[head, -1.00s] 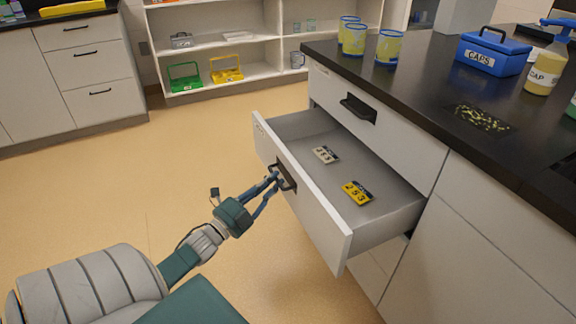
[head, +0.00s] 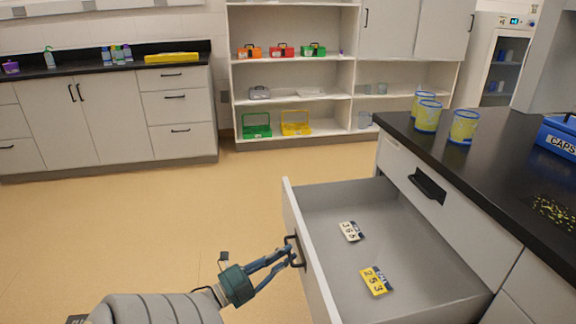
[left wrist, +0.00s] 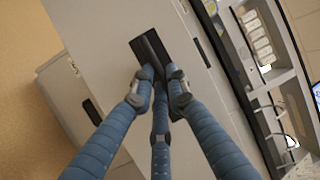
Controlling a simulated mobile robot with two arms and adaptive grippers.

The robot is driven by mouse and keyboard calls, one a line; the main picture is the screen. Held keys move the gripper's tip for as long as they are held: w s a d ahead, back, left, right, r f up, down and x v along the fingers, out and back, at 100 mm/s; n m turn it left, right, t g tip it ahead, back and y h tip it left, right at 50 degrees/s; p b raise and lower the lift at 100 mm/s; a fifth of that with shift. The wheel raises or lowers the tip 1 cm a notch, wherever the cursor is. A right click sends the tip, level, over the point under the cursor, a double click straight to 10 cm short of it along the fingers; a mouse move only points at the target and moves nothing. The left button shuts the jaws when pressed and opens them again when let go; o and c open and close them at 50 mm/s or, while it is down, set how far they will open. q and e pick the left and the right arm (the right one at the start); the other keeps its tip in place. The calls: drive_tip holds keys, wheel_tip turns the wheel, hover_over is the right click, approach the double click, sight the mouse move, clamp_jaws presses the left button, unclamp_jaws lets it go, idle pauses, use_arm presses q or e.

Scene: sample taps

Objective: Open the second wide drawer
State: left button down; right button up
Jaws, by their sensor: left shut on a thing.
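The second wide drawer (head: 308,265) stands pulled out from the counter cabinet in the head view, with its inside showing. A white tag (head: 350,231) and a yellow tag (head: 375,281) lie on its floor. My left gripper (head: 296,259) is shut on the drawer's dark handle (head: 290,240) from the front. In the left wrist view the fingers (left wrist: 159,78) close on the dark handle (left wrist: 150,50) against the pale drawer front. My right gripper is not in view.
The closed top drawer has a dark handle (head: 428,186). Yellow cups (head: 427,116) and a blue caps box (head: 560,138) stand on the black countertop (head: 480,174). Open shelves (head: 300,75) line the back wall. The floor (head: 150,230) left of the drawer is clear.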

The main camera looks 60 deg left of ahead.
use_arm(q)
drive_tip(key=shift+f, duration=0.1)
drive_tip(key=c, duration=1.7)
unclamp_jaws()
drive_tip(key=s, duration=0.4)
drive_tip(key=s+f, duration=0.1)
drive_tip(key=s, duration=0.3)
drive_tip(key=s+f, duration=0.1)
drive_tip(key=s, duration=0.3)
